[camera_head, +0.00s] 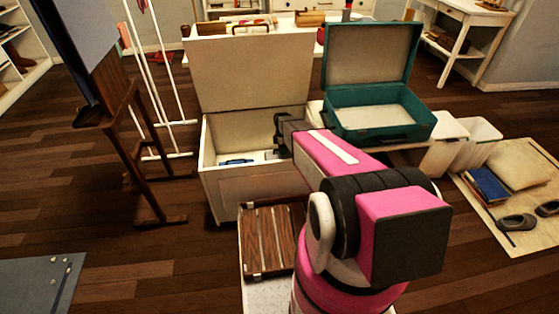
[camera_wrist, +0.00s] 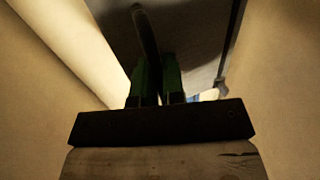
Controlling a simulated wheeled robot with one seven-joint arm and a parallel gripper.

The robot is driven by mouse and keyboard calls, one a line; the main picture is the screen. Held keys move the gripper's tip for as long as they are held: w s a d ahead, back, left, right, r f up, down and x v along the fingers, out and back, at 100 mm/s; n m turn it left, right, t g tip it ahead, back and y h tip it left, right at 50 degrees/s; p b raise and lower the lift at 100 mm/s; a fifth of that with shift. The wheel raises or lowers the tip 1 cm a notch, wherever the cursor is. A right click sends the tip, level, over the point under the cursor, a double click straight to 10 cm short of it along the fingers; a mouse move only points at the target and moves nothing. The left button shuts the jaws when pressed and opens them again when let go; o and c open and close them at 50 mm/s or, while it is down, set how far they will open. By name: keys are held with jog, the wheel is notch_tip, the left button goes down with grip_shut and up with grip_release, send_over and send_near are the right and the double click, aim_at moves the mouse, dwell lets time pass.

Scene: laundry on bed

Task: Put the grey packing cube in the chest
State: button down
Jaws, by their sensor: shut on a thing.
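The chest (camera_head: 252,186) is a pale box with its lid (camera_head: 250,75) raised, standing centre-left in the head view. My gripper (camera_head: 281,140) reaches into its right part. In the wrist view my gripper's green fingers (camera_wrist: 158,72) are shut on a dark strap-like part of the grey packing cube (camera_wrist: 195,35). The cube lies beyond the fingers, between pale walls on both sides. In the head view I cannot make out the cube; my arm and gripper cover that part of the chest.
A small blue item (camera_head: 238,161) lies on the chest floor. An open teal suitcase (camera_head: 380,133) stands to the right, close to my arm. A brown slatted case (camera_head: 268,240) is in front of the chest. A wooden easel (camera_head: 140,150) stands left.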

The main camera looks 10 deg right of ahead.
aim_at(283, 157)
jog(key=x, duration=0.2)
jog(key=w+x, duration=0.1)
jog(key=x, duration=0.2)
jog(key=shift+f, duration=0.25)
jog(key=c, duration=1.2)
grip_release()
jog(key=shift+r, duration=0.1)
jog(key=v, duration=1.1)
jog(key=shift+w+r, duration=0.1)
jog(key=shift+r, duration=0.2)
jog(key=s+r+m, duration=0.6)
jog(key=s, duration=0.3)
jog(key=s+r+m+t, duration=0.1)
jog(key=s+r+m, duration=0.5)
jog(key=s, duration=0.3)
jog(key=s+r+m+t, duration=0.1)
jog(key=s+r+m, duration=0.5)
jog(key=s, duration=0.3)
jog(key=shift+d+r, duration=0.35)
jog(key=shift+r, duration=0.3)
